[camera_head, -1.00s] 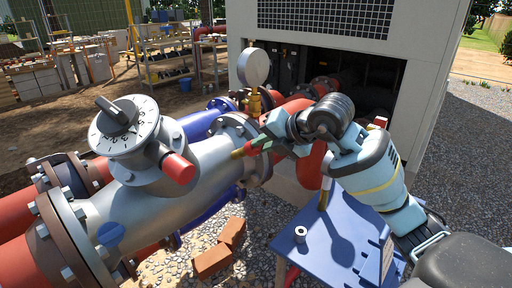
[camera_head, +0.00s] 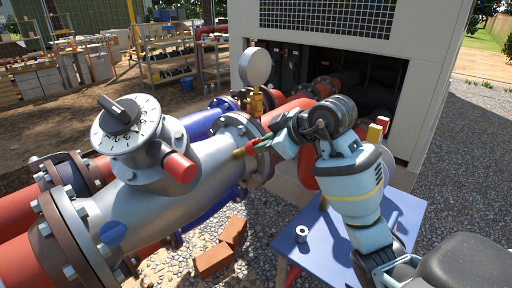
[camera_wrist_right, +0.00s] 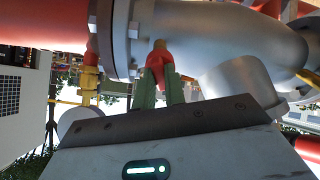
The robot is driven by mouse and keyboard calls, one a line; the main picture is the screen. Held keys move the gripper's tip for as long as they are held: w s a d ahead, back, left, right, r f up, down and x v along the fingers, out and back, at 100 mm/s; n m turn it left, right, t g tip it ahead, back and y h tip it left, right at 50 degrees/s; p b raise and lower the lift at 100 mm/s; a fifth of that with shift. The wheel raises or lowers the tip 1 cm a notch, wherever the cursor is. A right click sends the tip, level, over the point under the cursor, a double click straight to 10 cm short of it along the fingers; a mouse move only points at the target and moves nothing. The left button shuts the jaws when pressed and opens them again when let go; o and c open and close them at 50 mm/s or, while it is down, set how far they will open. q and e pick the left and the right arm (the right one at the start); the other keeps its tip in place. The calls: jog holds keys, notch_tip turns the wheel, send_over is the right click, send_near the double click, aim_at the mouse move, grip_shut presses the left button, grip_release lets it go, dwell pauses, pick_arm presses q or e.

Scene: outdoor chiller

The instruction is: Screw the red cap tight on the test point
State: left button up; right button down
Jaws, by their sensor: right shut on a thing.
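The brass test point (camera_head: 239,153) sticks out from the side of the grey valve body (camera_head: 215,160). The red cap (camera_head: 251,146) sits at its outer end, in line with it. My right gripper (camera_head: 260,145) is shut on the cap, its green fingers on either side. In the right wrist view the red cap (camera_wrist_right: 158,60) shows between the two green fingertips, with a bit of brass beyond it. The fingers hide part of the cap, and I cannot tell how tight it sits. My left gripper is not in view.
A round gauge (camera_head: 254,67) on a brass fitting stands just behind the gripper. The valve's dial handwheel (camera_head: 125,125) and a red stub (camera_head: 179,167) are to the left. A blue table (camera_head: 402,215) with a small metal cylinder (camera_head: 301,233) stands below the arm. Bricks (camera_head: 214,260) lie on gravel.

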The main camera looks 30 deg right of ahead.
jog(key=m, duration=0.5)
jog(key=shift+a+m, duration=0.1)
jog(key=shift+m, duration=0.2)
jog(key=c, duration=1.4)
grip_release()
jog(key=shift+o, duration=0.5)
jog(key=shift+w, duration=0.1)
